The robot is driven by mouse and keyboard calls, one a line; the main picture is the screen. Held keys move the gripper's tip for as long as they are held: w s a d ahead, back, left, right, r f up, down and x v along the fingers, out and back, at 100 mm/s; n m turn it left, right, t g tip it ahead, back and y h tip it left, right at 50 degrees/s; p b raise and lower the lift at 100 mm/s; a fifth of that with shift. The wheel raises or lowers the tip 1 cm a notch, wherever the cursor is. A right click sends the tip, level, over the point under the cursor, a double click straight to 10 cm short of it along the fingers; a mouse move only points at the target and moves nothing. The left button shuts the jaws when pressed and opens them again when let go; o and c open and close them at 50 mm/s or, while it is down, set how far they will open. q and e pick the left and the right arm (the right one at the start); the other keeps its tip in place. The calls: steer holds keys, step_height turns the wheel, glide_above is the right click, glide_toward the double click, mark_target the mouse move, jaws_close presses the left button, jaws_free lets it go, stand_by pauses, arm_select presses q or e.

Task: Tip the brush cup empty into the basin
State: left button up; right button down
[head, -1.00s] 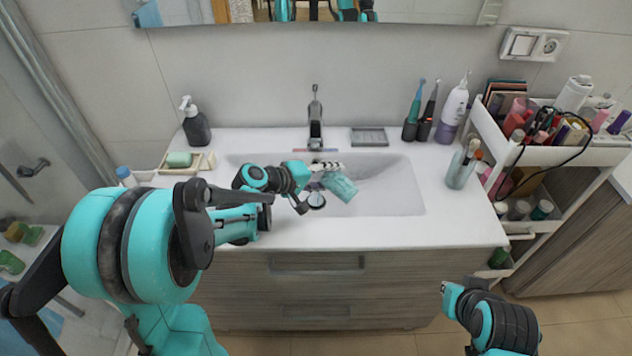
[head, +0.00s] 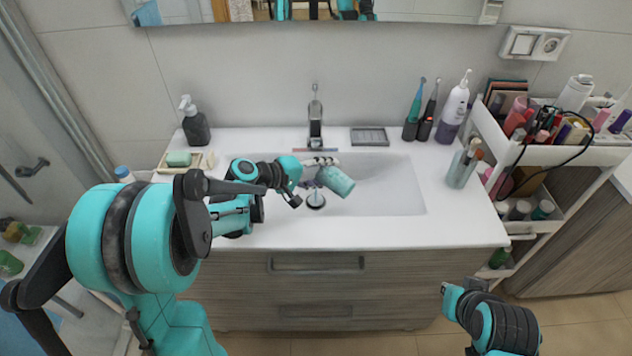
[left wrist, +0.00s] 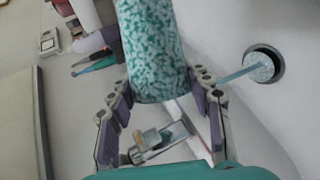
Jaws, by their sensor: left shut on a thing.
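The brush cup (head: 337,182), teal and white speckled, is held tilted above the white basin (head: 395,190) in the head view. My left gripper (head: 318,167) is shut on it. In the left wrist view the cup (left wrist: 152,50) sits between the two fingers, with one end cut off by the top edge. I cannot see into its mouth. A thin teal stick (left wrist: 234,75) lies in the basin, reaching to the drain (left wrist: 264,62). My right gripper (head: 449,297) is low at the right, away from the counter; its fingers are unclear.
The faucet (head: 315,120) stands behind the basin. A soap dispenser (head: 195,122) and soap tray (head: 180,169) are at left. A clear cup (head: 461,170), toothbrushes (head: 415,108) and a lotion bottle (head: 454,106) stand at right beside the loaded cart (head: 565,155). The front counter is clear.

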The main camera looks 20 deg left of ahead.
arm_select(q)
steer(key=shift+w+a, duration=0.1)
steer(key=shift+a, duration=0.1)
steer(key=shift+w+a+r+n+h+b, duration=0.1)
steer(key=shift+a+n+h+b, duration=0.15)
steer(key=shift+n+h+b, duration=0.6)
stand_by(0.6)
